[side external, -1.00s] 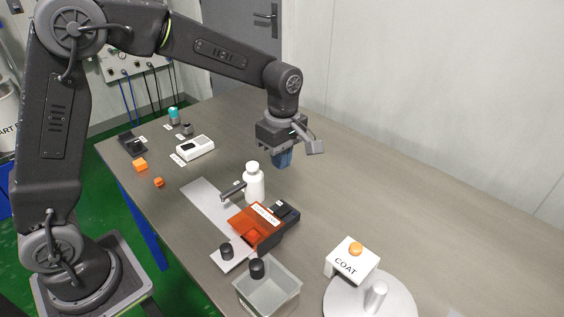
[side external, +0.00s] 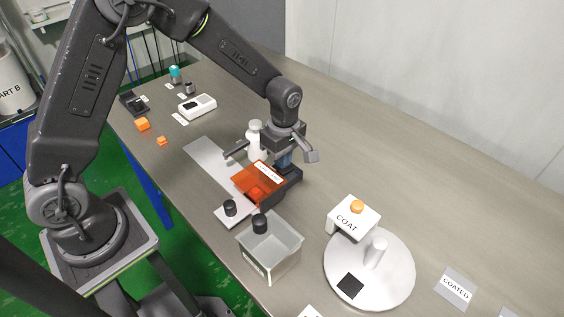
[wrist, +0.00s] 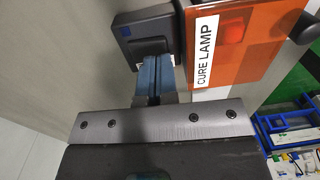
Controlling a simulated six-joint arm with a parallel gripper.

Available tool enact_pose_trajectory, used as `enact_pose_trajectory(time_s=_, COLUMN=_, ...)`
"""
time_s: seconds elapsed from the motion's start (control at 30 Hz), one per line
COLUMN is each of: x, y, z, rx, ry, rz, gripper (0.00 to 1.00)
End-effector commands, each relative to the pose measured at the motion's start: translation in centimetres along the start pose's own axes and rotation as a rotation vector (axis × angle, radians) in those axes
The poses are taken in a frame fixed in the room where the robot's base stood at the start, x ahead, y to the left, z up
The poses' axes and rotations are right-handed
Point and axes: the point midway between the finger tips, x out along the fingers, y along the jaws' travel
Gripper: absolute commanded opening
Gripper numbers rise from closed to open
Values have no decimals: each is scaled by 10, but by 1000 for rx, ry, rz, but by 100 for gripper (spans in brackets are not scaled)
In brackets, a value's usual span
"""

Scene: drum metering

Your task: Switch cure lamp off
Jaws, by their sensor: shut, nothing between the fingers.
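The cure lamp has a translucent orange cover (side external: 252,180) with a white label, which reads CURE LAMP in the wrist view (wrist: 205,50). A dark block (side external: 289,178) adjoins the cover on its right in the side view. In the wrist view this dark block (wrist: 146,38) carries a small blue mark on its corner. My gripper (side external: 284,161) is shut and empty, pointing down just over the dark block. In the wrist view its blue fingertips (wrist: 157,68) overlap the block's edge. I cannot tell whether they touch it. A red-orange piece (wrist: 232,32) shows through the cover.
A white bottle (side external: 255,145) stands close behind the lamp, beside my gripper. A clear bin (side external: 285,262) and a black knob on a pale plate (side external: 230,208) are in front.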

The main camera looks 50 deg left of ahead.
Motion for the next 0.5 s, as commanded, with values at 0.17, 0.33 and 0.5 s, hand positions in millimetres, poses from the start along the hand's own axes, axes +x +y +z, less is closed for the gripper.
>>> enact_pose_trajectory(time_s=0.17, x=15, y=0, z=0, rx=0, ry=0, rz=0, gripper=0)
enact_pose_trajectory(time_s=0.33, x=18, y=0, z=0, rx=0, ry=0, rz=0, gripper=0)
enact_pose_trajectory(time_s=0.5, x=18, y=0, z=0, rx=0, ry=0, rz=0, gripper=0)
